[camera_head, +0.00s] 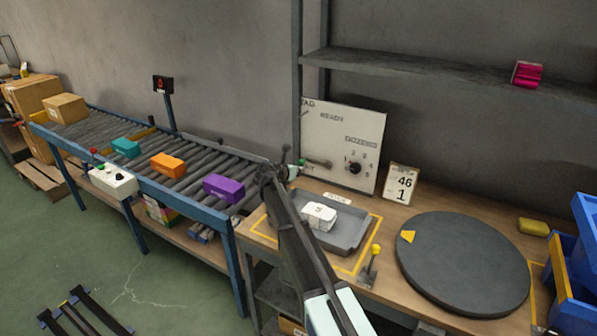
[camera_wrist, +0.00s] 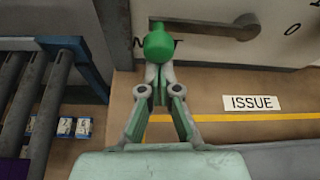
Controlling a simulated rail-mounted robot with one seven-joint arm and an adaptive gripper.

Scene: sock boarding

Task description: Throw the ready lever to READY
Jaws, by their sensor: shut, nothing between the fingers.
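The ready lever's green knob (camera_wrist: 158,42) sits low on the pale control panel (camera_head: 340,125), between letters that look like part of WAIT. The word READY is printed higher on the panel. In the head view a small green part of the knob (camera_head: 302,162) shows beside my gripper (camera_head: 291,173). In the wrist view my gripper (camera_wrist: 158,78) is shut and empty, its fingertips right at the underside of the knob. I cannot tell whether they touch it.
A black dial (camera_head: 354,168) is to the right on the panel. A grey tray (camera_head: 345,243) with a white bundle (camera_head: 319,216) lies in front, beside a yellow-tipped lever (camera_head: 373,262). A dark turntable (camera_head: 463,262) is at right. A roller conveyor (camera_head: 190,165) with coloured boxes is at left.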

